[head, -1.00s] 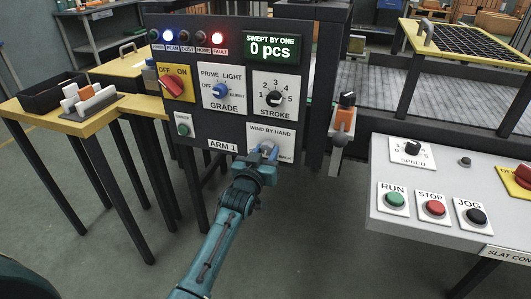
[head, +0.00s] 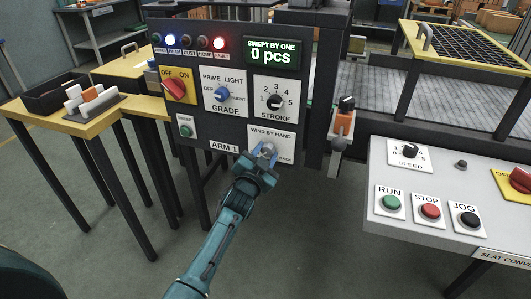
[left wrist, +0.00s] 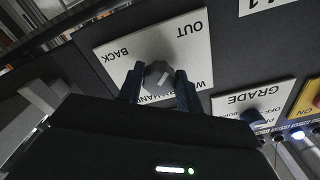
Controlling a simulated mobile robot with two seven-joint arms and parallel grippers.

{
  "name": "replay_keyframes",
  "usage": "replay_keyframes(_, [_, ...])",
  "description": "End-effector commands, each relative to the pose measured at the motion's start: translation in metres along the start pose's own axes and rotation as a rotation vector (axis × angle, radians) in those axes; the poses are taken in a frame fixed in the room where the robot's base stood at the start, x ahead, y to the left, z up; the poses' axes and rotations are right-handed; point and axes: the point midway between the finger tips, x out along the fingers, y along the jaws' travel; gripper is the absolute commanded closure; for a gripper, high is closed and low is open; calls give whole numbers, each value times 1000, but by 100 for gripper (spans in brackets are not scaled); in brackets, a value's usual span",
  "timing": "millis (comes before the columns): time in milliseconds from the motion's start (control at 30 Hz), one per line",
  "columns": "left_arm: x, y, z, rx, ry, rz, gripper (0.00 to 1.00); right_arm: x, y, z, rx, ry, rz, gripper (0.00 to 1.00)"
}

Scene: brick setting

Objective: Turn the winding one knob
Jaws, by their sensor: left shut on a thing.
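The winding knob sits on the white "WIND BY HAND" plate (head: 284,137) at the lower right of the dark ARM 1 panel. In the left wrist view the grey knob (left wrist: 158,76) is between the fingers, with the words OUT and BACK on the plate around it. My left gripper (head: 266,152) is shut on the knob; it also shows in the left wrist view (left wrist: 160,88). In the head view the gripper hides most of the knob. My right gripper is not in view.
Above are the GRADE knob (head: 222,94), the STROKE knob (head: 276,102) and a red OFF/ON switch (head: 175,87). The display (head: 271,53) reads 0 pcs. An orange lever unit (head: 343,121) stands right of the panel. A grey conveyor console (head: 430,178) is at the right.

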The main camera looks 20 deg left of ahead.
Motion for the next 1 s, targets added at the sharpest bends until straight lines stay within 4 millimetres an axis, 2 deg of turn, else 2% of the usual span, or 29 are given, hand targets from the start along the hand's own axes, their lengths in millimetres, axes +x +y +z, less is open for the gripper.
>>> replay_keyframes(333, [0, 0, 1, 128, -1, 1, 88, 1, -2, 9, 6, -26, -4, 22])
replay_keyframes(833, [0, 0, 1, 145, -1, 1, 88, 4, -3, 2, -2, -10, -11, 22])
replay_keyframes(867, [0, 0, 1, 144, -1, 1, 62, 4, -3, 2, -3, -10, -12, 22])
replay_keyframes(1000, [0, 0, 0, 144, -1, 1, 51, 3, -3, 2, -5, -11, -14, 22])
